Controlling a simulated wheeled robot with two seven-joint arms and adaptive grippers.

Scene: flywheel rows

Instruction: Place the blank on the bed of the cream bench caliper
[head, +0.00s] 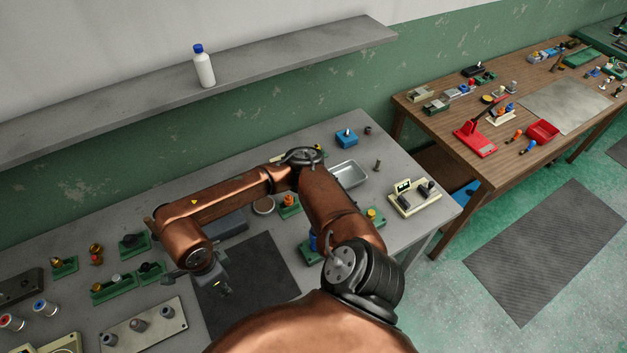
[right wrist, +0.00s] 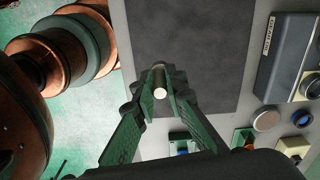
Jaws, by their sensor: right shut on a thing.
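My right gripper (head: 216,286) hangs over the dark mat on the grey bench in the head view. In the right wrist view my right gripper (right wrist: 160,88) has its green fingers shut on the blank (right wrist: 160,82), a small pale metal cylinder. The blank is too small to make out in the head view. The cream bench caliper (head: 420,206) stands at the right end of the grey bench, with a small display and dark parts on its cream base. My gripper is well to the left of the caliper. My left gripper is not in view.
The dark mat (head: 245,262) looks clear. Green fixtures and a plate with knobs (head: 146,329) fill the bench's left. My right arm crosses the bench.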

